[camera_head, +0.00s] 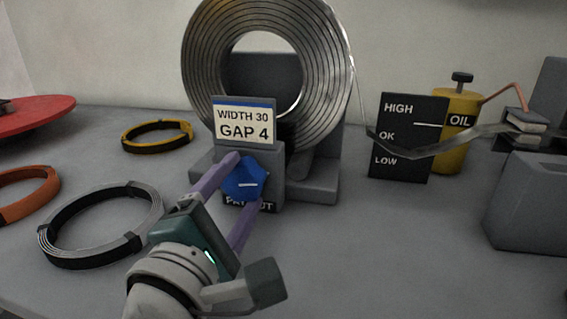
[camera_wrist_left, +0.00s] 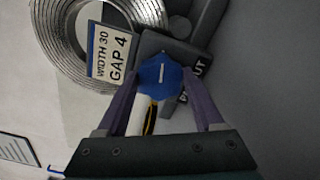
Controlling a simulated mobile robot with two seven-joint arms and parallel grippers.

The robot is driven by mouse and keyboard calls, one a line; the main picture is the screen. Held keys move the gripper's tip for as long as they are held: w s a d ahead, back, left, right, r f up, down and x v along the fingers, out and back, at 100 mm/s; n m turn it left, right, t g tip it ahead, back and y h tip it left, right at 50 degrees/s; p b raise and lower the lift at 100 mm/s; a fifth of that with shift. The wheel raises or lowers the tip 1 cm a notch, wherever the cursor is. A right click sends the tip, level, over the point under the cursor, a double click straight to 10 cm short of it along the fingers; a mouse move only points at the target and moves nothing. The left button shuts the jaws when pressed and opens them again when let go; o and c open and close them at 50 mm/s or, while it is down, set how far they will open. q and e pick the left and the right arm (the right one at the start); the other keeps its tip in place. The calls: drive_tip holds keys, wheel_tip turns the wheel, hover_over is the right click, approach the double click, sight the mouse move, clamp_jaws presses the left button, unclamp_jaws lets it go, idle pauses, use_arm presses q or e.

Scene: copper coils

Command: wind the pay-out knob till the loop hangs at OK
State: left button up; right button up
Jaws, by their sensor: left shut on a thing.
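The blue pay-out knob (camera_head: 245,180) sits on the front of the grey coil stand, with a short white line on its face. My left gripper (camera_head: 244,183) has its purple fingers on either side of the knob and is shut on it. The left wrist view also shows the knob (camera_wrist_left: 158,75) between the fingers. A metal strip loop (camera_head: 405,153) runs from the large coil (camera_head: 335,75) across the dark level board (camera_head: 407,175), marked HIGH, OK and LOW. Its lowest part hangs between the OK and LOW words. My right gripper is not in view.
A sign (camera_head: 244,123) reads WIDTH 30, GAP 4. A yellow oil can (camera_head: 462,104) stands behind the board. A grey machine (camera_head: 530,205) takes the strip at right. Strapped coils in silver (camera_head: 148,225), yellow (camera_head: 157,148) and orange (camera_head: 45,190) lie left. The front right table is clear.

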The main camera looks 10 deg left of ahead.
use_arm(q)
drive_tip(key=m+p, duration=0.1)
drive_tip(key=m, duration=0.5)
drive_tip(key=shift+f+p, duration=0.1)
drive_tip(key=shift+p, duration=0.3)
idle(0.3)
drive_tip(key=o, duration=1.4)
drive_tip(key=s, duration=1)
drive_tip(key=shift+a+p, duration=0.2)
drive_tip(key=shift+p, duration=0.2)
